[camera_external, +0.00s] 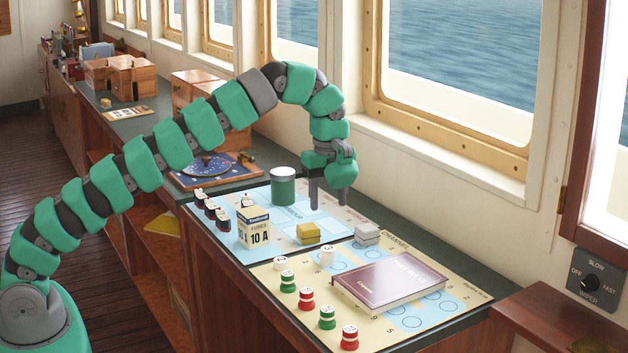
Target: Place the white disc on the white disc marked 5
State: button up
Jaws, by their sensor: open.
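A white disc (280,264) with a small dark mark lies at the left of the beige chart, at the back of a row of red and green discs with white parts. A taller white piece (328,258), a disc or a stack of discs, stands to its right, left of the book. The marks on both are too small to read, so I cannot tell which one bears the 5. My gripper (328,203) hangs fingers down over the back of the blue chart. It is open and empty, above and behind both white pieces.
A dark red book (389,282) lies on the chart beside the discs. A yellow block (308,233), a grey block (367,235), a fuse box (254,228) and a green cylinder (283,187) stand around my gripper. Red and green discs (306,298) line the front left.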

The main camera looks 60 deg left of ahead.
jog(key=shift+r, duration=0.2)
jog(key=s+a+r+n+t, duration=0.3)
jog(key=r+n+t, duration=0.15)
jog(key=r, duration=0.75)
jog(key=s+a+r+n+t, duration=0.25)
jog(key=r+n, duration=0.25)
jog(key=r, duration=0.8)
jog(key=s+a+r+n+t, duration=0.2)
jog(key=s+r+n+t, duration=0.2)
jog(key=s+r, duration=0.5)
jog(key=s+a+r+n+t, duration=0.3)
jog(key=s+r+n, duration=0.3)
jog(key=s+r, duration=0.3)
jog(key=shift+s+a+t, duration=0.15)
jog(key=shift+s+t, duration=0.2)
jog(key=shift+t, duration=0.35)
notch_tip(320, 180, down, 26)
jog(key=b, duration=2.6)
jog(key=shift+f+b, duration=0.25)
jog(key=shift+b, duration=0.05)
